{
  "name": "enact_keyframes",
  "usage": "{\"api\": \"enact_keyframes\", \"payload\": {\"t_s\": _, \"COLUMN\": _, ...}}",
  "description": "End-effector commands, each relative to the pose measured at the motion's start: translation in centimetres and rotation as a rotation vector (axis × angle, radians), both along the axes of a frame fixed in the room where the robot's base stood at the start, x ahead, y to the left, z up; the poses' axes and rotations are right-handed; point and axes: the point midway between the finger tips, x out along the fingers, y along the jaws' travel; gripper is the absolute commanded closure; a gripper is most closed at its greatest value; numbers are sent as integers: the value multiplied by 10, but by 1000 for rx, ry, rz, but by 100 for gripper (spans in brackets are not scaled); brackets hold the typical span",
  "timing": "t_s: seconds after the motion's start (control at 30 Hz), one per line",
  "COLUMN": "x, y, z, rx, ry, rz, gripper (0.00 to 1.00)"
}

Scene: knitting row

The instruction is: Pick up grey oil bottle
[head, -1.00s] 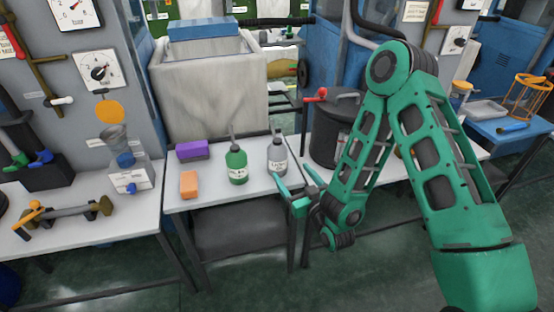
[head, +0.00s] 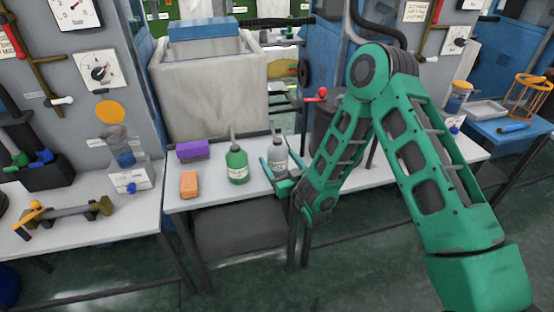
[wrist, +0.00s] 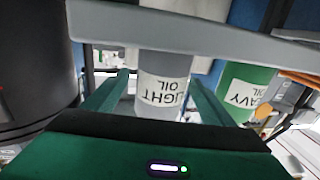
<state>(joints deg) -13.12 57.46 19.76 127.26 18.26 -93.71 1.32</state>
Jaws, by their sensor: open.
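The grey oil bottle (head: 280,152) stands upright on the light table, to the right of the green bottle. In the wrist view the grey bottle (wrist: 164,84) appears upside down, with a white "LIGHT OIL" label. My gripper (head: 281,163) is open, with one finger on each side of the grey bottle. In the wrist view the bottle shows between my two fingers. I cannot tell whether either finger touches it. The bottle's lower part is partly hidden by my gripper in the head view.
The green "HEAVY OIL" bottle (head: 237,165) stands close on the left. A purple block (head: 193,150) and an orange block (head: 189,184) lie farther left. A dark drum (head: 320,130) stands close on the right. A large pale tank (head: 205,90) is behind.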

Motion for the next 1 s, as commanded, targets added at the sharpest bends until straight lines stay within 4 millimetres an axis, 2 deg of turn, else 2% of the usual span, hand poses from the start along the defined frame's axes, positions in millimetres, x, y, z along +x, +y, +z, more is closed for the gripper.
{"api": "enact_keyframes", "payload": {"t_s": 0.13, "x": 10, "y": 4, "z": 1, "rx": 0, "ry": -1, "rz": 0, "gripper": 22}}
{"api": "enact_keyframes", "payload": {"t_s": 0.37, "x": 10, "y": 4, "z": 0, "rx": 0, "ry": 0, "rz": 0, "gripper": 22}}
{"api": "enact_keyframes", "payload": {"t_s": 0.5, "x": 10, "y": 4, "z": 0, "rx": 0, "ry": 0, "rz": 0, "gripper": 56}}
{"api": "enact_keyframes", "payload": {"t_s": 0.6, "x": 10, "y": 4, "z": 0, "rx": 0, "ry": 1, "rz": 0, "gripper": 75}}
{"api": "enact_keyframes", "payload": {"t_s": 1.0, "x": 10, "y": 5, "z": 5, "rx": 2, "ry": -1, "rz": 0, "gripper": 75}}
